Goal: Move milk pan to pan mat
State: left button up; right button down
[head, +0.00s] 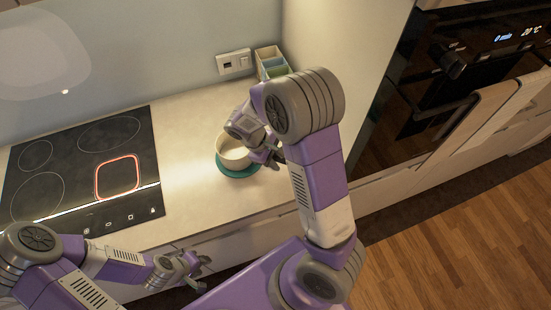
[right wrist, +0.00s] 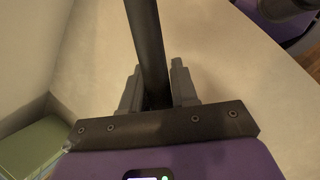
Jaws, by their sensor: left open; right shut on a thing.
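The cream milk pan (head: 235,151) is upright over the round teal pan mat (head: 238,173) on the counter right of the hob. The mat's rim shows around the pan's front; I cannot tell whether the pan touches it. My right gripper (head: 268,156) is beside the pan on its right. In the right wrist view its fingers are shut on the pan's dark handle (right wrist: 147,40); the pan body is out of that view. My left gripper (head: 192,269) is open and empty, low in front of the counter edge.
The black hob (head: 80,165), with one zone ringed red, lies left of the pan. A small divided box (head: 271,62) stands at the back by the wall socket (head: 234,62). A tall side panel and oven (head: 440,90) are on the right.

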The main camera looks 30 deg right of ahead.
jog(key=c, duration=0.8)
grip_release()
jog(key=p+v, duration=0.1)
jog(key=v, duration=0.6)
jog(key=shift+w+a+r, duration=0.1)
jog(key=shift+w+r, duration=0.05)
jog(key=shift+r, duration=0.1)
